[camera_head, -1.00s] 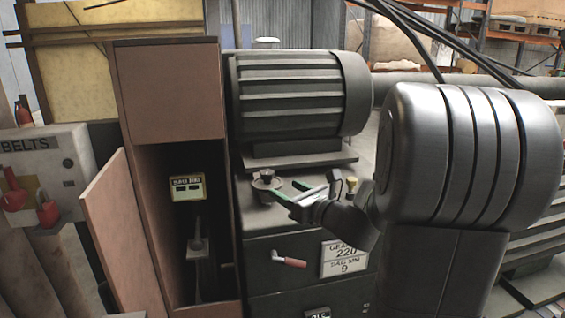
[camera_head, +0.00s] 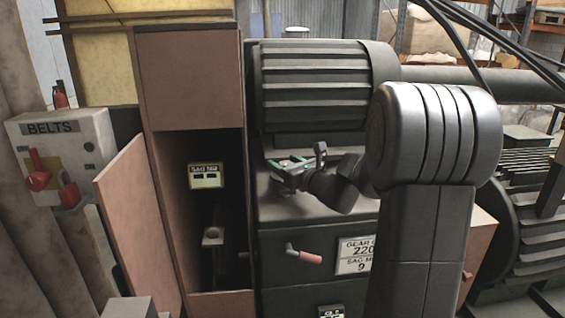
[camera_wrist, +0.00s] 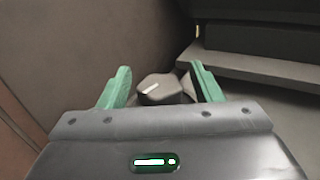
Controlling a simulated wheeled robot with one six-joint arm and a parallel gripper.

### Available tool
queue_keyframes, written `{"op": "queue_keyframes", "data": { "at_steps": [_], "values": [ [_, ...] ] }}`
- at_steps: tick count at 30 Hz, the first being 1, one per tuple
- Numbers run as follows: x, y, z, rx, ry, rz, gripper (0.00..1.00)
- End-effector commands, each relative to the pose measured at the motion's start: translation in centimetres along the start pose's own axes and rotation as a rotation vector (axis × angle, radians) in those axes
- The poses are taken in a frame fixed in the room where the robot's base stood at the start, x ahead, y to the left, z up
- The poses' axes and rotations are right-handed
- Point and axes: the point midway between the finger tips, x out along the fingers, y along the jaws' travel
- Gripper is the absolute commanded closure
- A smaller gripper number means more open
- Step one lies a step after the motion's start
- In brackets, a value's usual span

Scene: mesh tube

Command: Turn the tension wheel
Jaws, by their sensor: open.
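My gripper (camera_head: 285,162) is open, with its green fingers over the dark ledge below the ribbed motor. In the wrist view, a dark, faceted knob (camera_wrist: 160,88) with a pale mark on top sits between the green fingers (camera_wrist: 160,72), with gaps on both sides. It may be the tension wheel; its lower part is hidden by my gripper. In the head view I cannot make the knob out behind my gripper. A sag display (camera_head: 205,176) with two dark windows hangs inside the open cabinet; its digits are unreadable.
A crank with a red grip (camera_head: 305,254) and a gear/sag plate (camera_head: 355,256) are on the front below the ledge. The ribbed motor (camera_head: 315,95) stands behind. The cabinet door (camera_head: 140,230) is open at left, beside the BELTS box (camera_head: 62,150) with red levers.

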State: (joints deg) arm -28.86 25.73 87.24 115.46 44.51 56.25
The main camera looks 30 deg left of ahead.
Motion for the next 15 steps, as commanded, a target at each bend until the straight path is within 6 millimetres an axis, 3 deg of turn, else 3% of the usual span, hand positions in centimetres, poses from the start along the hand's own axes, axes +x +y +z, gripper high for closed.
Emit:
{"op": "queue_keyframes", "data": {
  "at_steps": [5,14,15],
  "values": [
    [1.4,0.1,0.0,0.001,-0.001,0.001,0.41],
    [1.6,0.0,0.0,0.000,-0.001,0.000,0.41],
    [1.6,0.0,0.0,0.000,-0.001,0.000,0.47]
  ]
}}
